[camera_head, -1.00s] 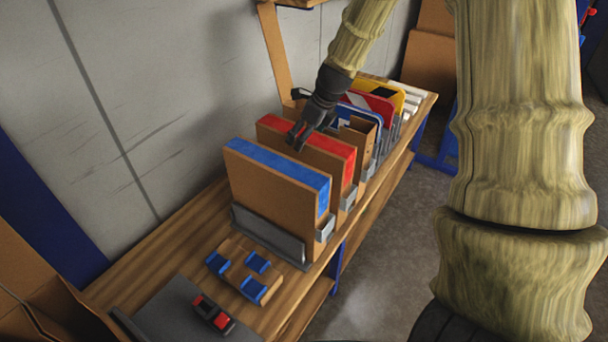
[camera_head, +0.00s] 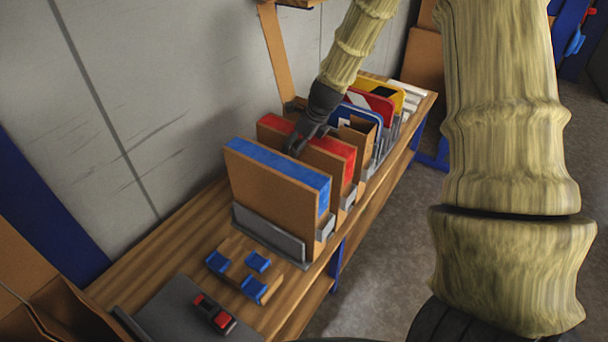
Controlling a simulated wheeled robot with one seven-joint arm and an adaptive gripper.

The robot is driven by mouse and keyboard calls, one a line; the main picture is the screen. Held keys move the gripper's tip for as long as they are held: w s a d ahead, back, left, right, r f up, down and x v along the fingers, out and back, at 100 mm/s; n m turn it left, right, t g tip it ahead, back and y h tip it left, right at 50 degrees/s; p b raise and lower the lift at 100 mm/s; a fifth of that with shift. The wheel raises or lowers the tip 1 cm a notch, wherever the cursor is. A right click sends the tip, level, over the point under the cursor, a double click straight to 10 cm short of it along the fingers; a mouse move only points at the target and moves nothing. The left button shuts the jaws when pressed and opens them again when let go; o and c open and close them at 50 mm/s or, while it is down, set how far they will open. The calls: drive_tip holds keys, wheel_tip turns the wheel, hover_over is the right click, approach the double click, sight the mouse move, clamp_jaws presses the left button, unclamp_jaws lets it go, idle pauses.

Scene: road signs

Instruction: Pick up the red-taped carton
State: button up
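The red-taped carton (camera_head: 335,146) is a flat brown box standing upright in a grey rack on the wooden bench, with red tape along its top edge and right-hand corner. It stands just behind the blue-taped carton (camera_head: 272,190), which hides most of its front face. My gripper (camera_head: 298,147) is dark and points down at the middle of the red-taped carton's top edge. Its fingertips overlap the red tape in the picture and reach down close to the blue-taped carton's top. I cannot tell whether the fingers touch or straddle the carton, or how far they are open.
Behind stand an open brown box (camera_head: 358,131) and several sign panels, blue, red and yellow (camera_head: 380,93). In front lie a wooden block with blue pieces (camera_head: 246,266) and a red-and-black item (camera_head: 214,314) on a grey surface. A grey wall (camera_head: 150,100) runs along the left.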

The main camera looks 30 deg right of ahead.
drive_tip(key=shift+s, duration=0.1)
drive_tip(key=c, duration=1.8)
drive_tip(key=shift+f, duration=0.1)
drive_tip(key=shift+c, duration=0.5)
drive_tip(key=shift+s, duration=0.1)
